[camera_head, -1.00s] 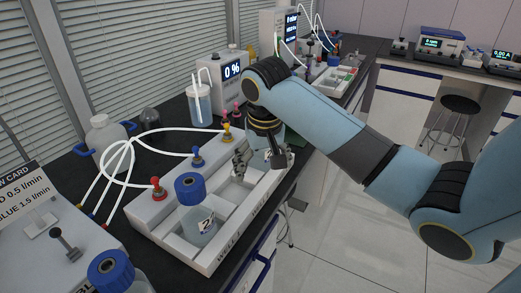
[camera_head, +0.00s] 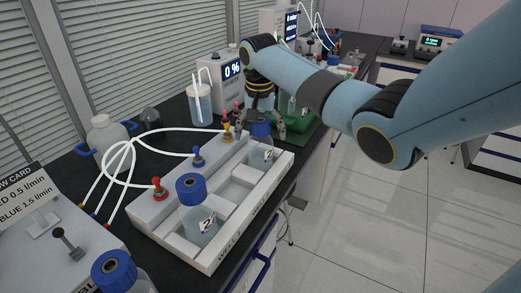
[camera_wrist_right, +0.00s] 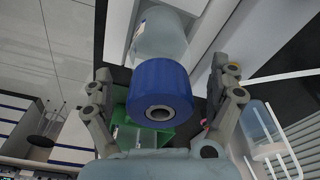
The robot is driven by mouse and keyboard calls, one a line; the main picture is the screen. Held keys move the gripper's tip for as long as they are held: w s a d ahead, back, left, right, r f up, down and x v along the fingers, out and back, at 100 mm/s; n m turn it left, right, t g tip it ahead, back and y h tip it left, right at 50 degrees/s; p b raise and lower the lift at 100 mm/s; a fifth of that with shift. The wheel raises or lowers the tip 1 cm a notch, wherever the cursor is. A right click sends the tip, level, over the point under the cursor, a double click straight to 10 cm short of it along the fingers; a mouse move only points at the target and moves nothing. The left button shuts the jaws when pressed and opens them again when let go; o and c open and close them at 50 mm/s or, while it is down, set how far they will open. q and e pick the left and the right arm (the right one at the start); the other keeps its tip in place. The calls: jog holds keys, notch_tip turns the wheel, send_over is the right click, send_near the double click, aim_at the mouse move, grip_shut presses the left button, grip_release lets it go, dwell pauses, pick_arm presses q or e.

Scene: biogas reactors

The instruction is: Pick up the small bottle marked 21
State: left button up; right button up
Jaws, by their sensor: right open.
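A clear small bottle with a blue cap (camera_head: 262,152) stands in the far end of the white rack (camera_head: 222,258); its label seems to start with 2, but I cannot read it fully. My right gripper (camera_head: 262,124) is open around or just above its blue cap. In the right wrist view the cap (camera_wrist_right: 160,88) lies between the spread, open fingers (camera_wrist_right: 160,72), with a gap on each side. A second blue-capped bottle (camera_head: 196,222) stands in the near end of the rack, its label also only partly legible. My left gripper does not show.
Red, blue and yellow connectors with white tubes line the rack's left side. Another blue-capped bottle (camera_head: 113,268) stands at the near left. A green tray (camera_head: 300,136) and a beaker (camera_head: 200,106) are beyond the rack. The rack's middle compartments are empty.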

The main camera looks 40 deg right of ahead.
notch_tip(320, 180, down, 2)
jog(key=shift+w+d+f, duration=0.15)
jog(key=c, duration=1.6)
